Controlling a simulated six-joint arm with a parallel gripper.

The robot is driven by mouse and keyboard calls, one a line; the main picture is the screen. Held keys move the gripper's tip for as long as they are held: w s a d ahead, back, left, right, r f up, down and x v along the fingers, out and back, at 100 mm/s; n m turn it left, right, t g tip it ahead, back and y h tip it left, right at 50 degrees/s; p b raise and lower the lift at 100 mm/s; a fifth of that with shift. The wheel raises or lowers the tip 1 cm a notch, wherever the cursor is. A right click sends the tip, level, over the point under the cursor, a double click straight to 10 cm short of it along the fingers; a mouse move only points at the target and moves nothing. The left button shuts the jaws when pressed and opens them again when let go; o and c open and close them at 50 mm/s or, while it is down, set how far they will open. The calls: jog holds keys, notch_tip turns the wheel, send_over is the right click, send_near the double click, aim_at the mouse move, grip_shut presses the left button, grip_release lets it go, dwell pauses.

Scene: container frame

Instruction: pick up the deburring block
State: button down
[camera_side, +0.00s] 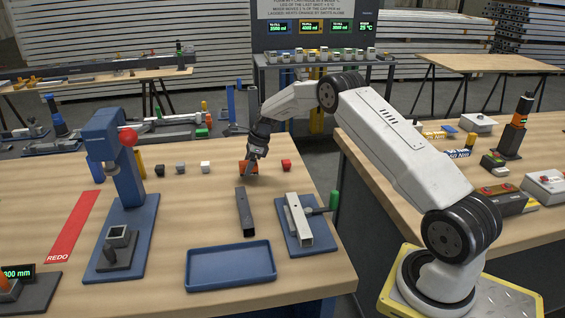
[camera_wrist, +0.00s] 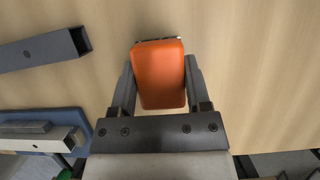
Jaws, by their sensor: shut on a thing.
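The deburring block appears to be the orange block (camera_wrist: 158,76) between my gripper's fingers (camera_wrist: 159,88) in the wrist view. My gripper is shut on it, one finger against each side. A dark strip shows along the block's far edge. In the side view, the orange block (camera_side: 248,167) is at the far part of the wooden table, with my gripper (camera_side: 252,160) over it from above. The fingers partly hide it there. I cannot tell whether it touches the table or is just above it.
A red cube (camera_side: 286,165) is close on the right. White, grey and black cubes (camera_side: 205,167) lie to the left. A dark square tube (camera_side: 245,212), a blue tray (camera_side: 231,284) and a blue fixture with a light tube (camera_side: 299,220) are nearer. A blue press (camera_side: 124,190) stands left.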

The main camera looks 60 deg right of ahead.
jog(key=s+a+r, duration=0.4)
jog(key=s+r, duration=0.6)
jog(key=s, duration=0.3)
jog(key=shift+s+r, duration=0.25)
jog(key=shift+r, duration=0.1)
dwell(0.3)
jog(key=c, duration=0.6)
grip_release()
jog(key=c, duration=0.6)
jog(key=shift+o, duration=0.2)
jog(key=s+a+n+g, duration=0.1)
jog(key=s+a+n, duration=0.3)
jog(key=s+a, duration=0.2)
jog(key=s+a+n+g+y, duration=0.1)
jog(key=s+a+n, duration=0.4)
jog(key=s, duration=0.6)
jog(key=shift+s+a+f+g, duration=0.15)
jog(key=shift+a+f+g, duration=0.3)
jog(key=shift+a+g, duration=0.05)
